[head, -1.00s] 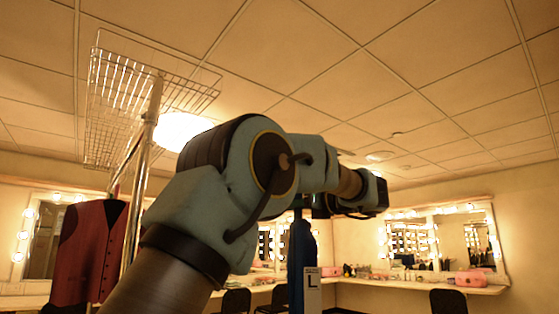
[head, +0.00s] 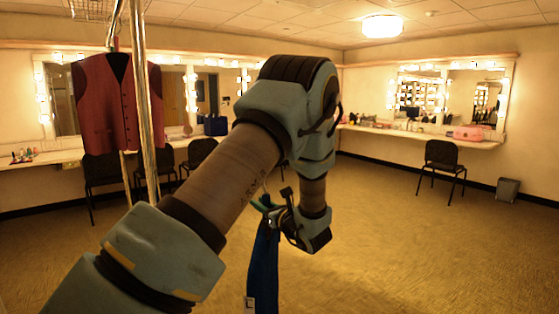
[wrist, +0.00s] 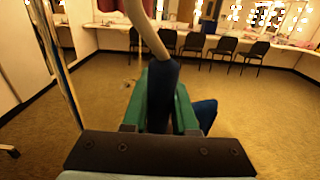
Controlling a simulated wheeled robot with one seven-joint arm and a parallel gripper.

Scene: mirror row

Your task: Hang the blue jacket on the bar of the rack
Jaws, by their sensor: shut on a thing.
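My gripper (head: 264,205) has green fingers and is shut on the blue jacket's hanger end, beside the rack. The blue jacket (head: 263,270) hangs below it in the head view, narrow and edge-on, with a white tag marked L near the bottom edge. In the wrist view the green fingers (wrist: 160,105) close around a dark blue part, with a pale curved hook (wrist: 148,28) rising above; more blue cloth (wrist: 206,112) shows at right. The rack's metal upright (head: 146,110) stands left of my arm. Its bar is mostly out of frame at the top.
A red vest (head: 118,103) hangs on the rack at left. Lit mirrors and counters line the walls, with several black chairs (head: 442,165) before them. A bin (head: 507,190) stands at far right. The carpet in the middle and right is clear.

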